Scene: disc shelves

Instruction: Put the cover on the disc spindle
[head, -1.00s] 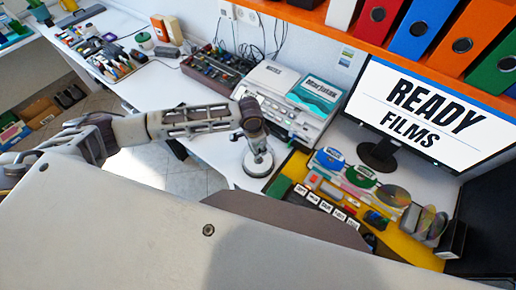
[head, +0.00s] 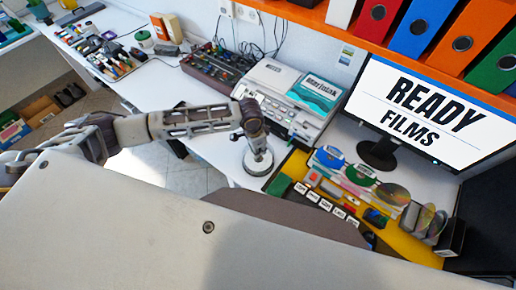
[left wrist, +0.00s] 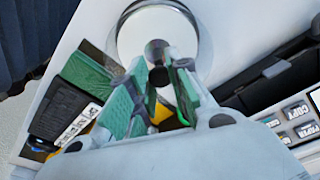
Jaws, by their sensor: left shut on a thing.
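My left gripper (head: 256,143) is over the white desk, in front of the grey machine. It also shows in the left wrist view (left wrist: 156,82), its green-padded fingers closed around a dark knob at the middle of a round, pale-rimmed thing. This looks like the cover (left wrist: 128,38), held by its knob; it also shows below the gripper in the head view (head: 259,166). The disc spindle is not clearly seen apart from it. I cannot tell whether the cover touches anything below. My right gripper is not in view.
A yellow tray (head: 408,247) with discs, cases and labelled slots lies to the right. The grey machine (head: 285,95) stands behind the gripper, and a monitor (head: 425,118) stands at the right. An orange shelf (head: 335,32) with binders runs above. Bare desk (head: 205,148) lies left of the gripper.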

